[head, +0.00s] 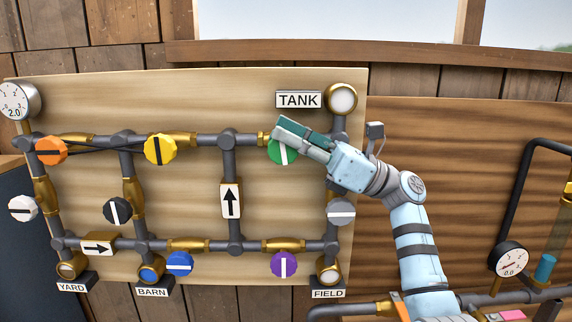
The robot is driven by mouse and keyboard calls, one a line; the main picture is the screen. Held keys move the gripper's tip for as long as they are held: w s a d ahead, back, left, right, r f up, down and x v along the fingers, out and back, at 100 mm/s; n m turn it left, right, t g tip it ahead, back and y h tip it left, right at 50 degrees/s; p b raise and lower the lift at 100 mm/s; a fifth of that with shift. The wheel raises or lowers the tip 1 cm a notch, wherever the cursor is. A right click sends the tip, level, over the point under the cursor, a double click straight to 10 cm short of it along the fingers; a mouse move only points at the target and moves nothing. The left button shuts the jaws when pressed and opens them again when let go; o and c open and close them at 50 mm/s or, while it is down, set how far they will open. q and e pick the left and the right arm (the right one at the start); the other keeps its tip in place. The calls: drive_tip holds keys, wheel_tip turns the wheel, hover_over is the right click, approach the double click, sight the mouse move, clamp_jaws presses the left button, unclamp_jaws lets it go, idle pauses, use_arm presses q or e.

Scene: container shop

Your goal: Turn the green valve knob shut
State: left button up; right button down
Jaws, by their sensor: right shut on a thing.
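The green valve knob (284,157) is on the upper pipe of the board, left of the pipe corner below the TANK sign. A white bar on its face stands close to upright, across the run of the pipe. My right gripper (280,136) reaches in from the right and is shut on the green knob. Its fingers cover the knob's upper and right part, so the exact contact is hidden. My left gripper is not in view.
Other knobs sit on the pipes: yellow (160,150), orange (51,151), black (118,211), grey (341,211), blue (180,263), purple (284,264) and white (22,208). A gauge (17,101) is at top left, another gauge (509,259) at lower right.

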drive_tip(key=shift+f, duration=0.15)
drive_tip(key=c, duration=1.6)
unclamp_jaws()
drive_tip(key=shift+o, duration=0.2)
drive_tip(key=v, duration=1.2)
drive_tip(key=shift+f, duration=0.15)
drive_tip(key=shift+a, duration=0.1)
